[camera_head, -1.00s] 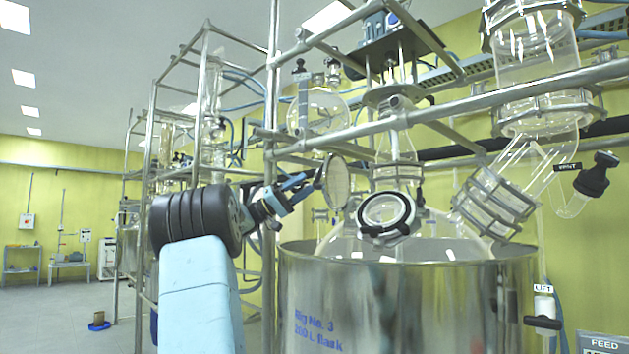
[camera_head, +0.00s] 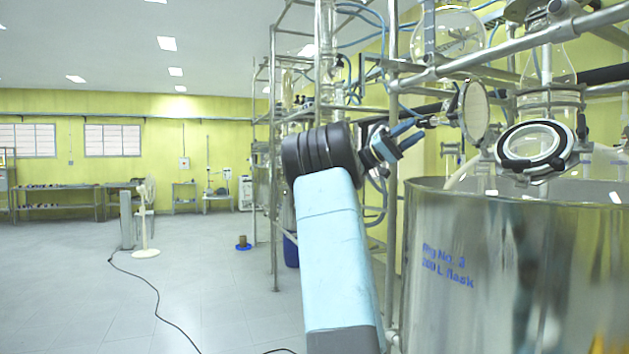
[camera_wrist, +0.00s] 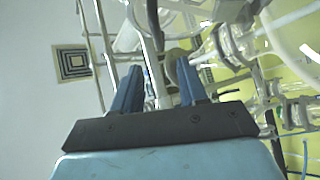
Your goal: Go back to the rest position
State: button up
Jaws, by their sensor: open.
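My gripper (camera_head: 408,138) is open, with two blue fingers apart and nothing between them. In the head view it is raised at the left of the glass reactor, in front of the metal frame (camera_head: 392,200). In the wrist view my gripper (camera_wrist: 158,88) points up toward the frame pipes and glassware. A round disc-like lid (camera_head: 474,112) hangs just right of the fingers in the picture; I cannot tell whether they touch it. The reactor's round port with a black ring (camera_head: 535,147) sits above the steel vessel (camera_head: 480,270) marked "Rig No. 3".
The frame and vessel stand close on the right of my arm. The grey floor (camera_head: 150,290) at left is largely open. Benches (camera_head: 70,200) line the far wall.

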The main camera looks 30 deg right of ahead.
jog(key=s+a+f+n+t, duration=0.3)
jog(key=a+f+n+t, duration=0.3)
jog(key=f+t, duration=0.2)
jog(key=s+a+f+n+t, duration=0.3)
jog(key=a+f+n+t, duration=0.3)
jog(key=f+t, duration=0.25)
jog(key=s+a+f+n+t+y, duration=0.3)
jog(key=a+f, duration=0.2)
jog(key=a, duration=0.7)
jog(key=s+a+f+n+t+y, duration=0.2)
jog(key=a+f, duration=0.4)
jog(key=a, duration=0.7)
jog(key=s+a+f+n+t+y, duration=0.3)
jog(key=a+f+t+y, duration=0.2)
jog(key=a, duration=0.8)
jog(key=shift+s+a+f+n+y, duration=0.2)
jog(key=shift+s+f+n+y, duration=0.15)
jog(key=shift+f+y, duration=0.3)
jog(key=shift+a+r+t, duration=0.1)
jog(key=shift+t, duration=0.15)
